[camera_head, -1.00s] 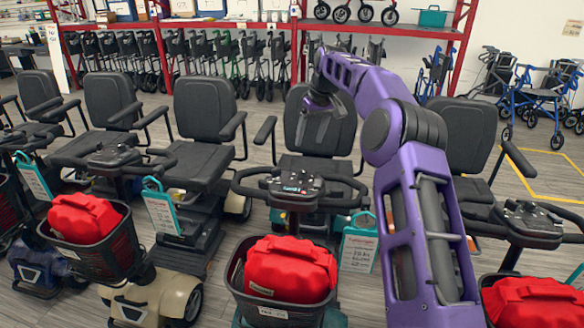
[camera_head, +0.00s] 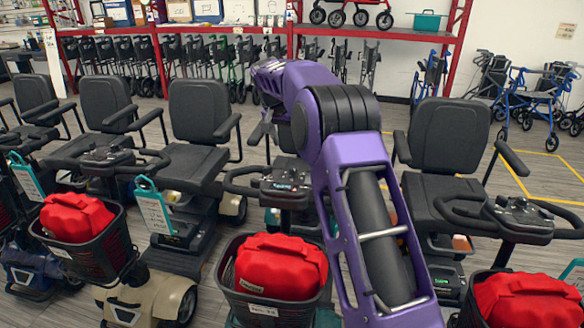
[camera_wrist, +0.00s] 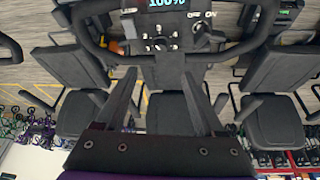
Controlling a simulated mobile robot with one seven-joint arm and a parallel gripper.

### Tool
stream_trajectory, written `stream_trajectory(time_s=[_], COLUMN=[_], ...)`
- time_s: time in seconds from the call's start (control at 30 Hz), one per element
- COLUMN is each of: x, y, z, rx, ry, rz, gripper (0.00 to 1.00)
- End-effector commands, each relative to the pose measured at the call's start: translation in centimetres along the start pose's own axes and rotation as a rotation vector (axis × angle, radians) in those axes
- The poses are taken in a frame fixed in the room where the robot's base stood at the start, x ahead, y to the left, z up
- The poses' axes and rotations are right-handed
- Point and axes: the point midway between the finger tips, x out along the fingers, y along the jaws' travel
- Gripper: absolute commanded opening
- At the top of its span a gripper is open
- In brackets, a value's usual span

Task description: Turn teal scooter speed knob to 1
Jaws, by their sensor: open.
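The teal scooter's console (camera_head: 286,187) is in the middle of the head view, with its handlebar partly hidden by my arm. Its teal body (camera_head: 236,320) barely shows under the front basket. The wrist view shows a console (camera_wrist: 150,25) upside down, with a lit 100% display, an OFF/ON key switch (camera_wrist: 201,31) and a small dial, seemingly the speed knob (camera_wrist: 160,43). The dial's setting is too small to read. My gripper (camera_wrist: 158,77) is open and empty, its fingertips apart from the console in the picture. In the head view my gripper is mostly hidden or unclear.
A red bag (camera_head: 281,266) sits in the teal scooter's basket. Its handlebar (camera_wrist: 235,50) curves around the console. Other scooters stand on both sides, one with a black seat (camera_head: 448,135) at right. Red shelving (camera_head: 380,32) and walkers stand behind.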

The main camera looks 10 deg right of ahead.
Motion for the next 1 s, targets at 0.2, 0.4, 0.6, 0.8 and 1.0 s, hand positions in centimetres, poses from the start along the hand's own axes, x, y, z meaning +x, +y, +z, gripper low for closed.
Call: stream_trajectory(time_s=[0.2,0.4,0.6,0.8,1.0], x=[5.1,9.2,11.7,12.5,12.5], y=[0.0,0.0,-0.1,-0.1,-0.1], z=[0.1,0.1,0.1,0.0,0.0], rx=[0.001,0.000,0.000,-0.001,-0.001], ry=[-0.003,-0.003,-0.002,-0.001,-0.001], rz=[0.000,0.000,-0.002,-0.002,-0.002], gripper=[0.70,0.70,0.70,0.70,0.70])
